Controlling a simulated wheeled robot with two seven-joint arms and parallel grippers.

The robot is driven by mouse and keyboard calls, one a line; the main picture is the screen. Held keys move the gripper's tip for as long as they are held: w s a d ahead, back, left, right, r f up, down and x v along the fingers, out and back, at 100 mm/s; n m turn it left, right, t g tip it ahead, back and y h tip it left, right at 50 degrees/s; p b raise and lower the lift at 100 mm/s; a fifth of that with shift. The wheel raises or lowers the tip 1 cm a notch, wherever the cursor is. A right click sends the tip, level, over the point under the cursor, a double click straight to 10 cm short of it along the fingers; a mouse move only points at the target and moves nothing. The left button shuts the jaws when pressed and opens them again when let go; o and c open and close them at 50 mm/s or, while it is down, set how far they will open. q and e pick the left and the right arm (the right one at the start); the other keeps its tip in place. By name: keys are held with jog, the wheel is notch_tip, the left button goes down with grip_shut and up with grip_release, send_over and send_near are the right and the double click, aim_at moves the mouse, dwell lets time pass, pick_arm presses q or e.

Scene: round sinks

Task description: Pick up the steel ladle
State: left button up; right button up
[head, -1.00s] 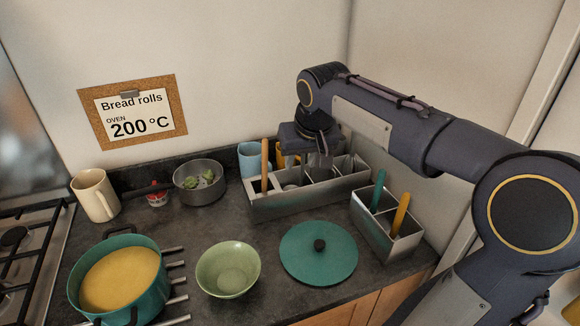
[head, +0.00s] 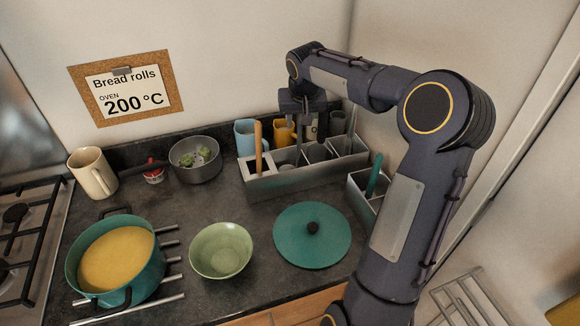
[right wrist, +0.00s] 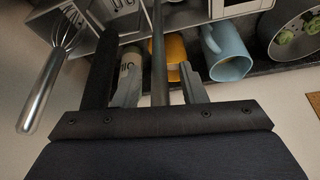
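The steel ladle (head: 298,152) stands in the grey utensil caddy (head: 262,188). Its thin handle rises from a compartment, and its bowl is not clear to see. My right gripper (head: 303,118) is above the caddy at the upper part of the handle. In the right wrist view the handle (right wrist: 158,45) runs between the two fingers of the gripper (right wrist: 160,82), with a gap visible on each side. The fingers look open around it. My left gripper is not in view.
A wooden-handled utensil (head: 258,145) stands left in the caddy; a whisk (right wrist: 38,95) shows beside the gripper. Blue (head: 246,136) and orange (head: 284,132) mugs stand behind. A smaller caddy (head: 362,203), teal lid (head: 290,245), green bowl (head: 221,250) and soup pot (head: 140,285) are in front.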

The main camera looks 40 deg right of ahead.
grip_shut()
dwell(0.4)
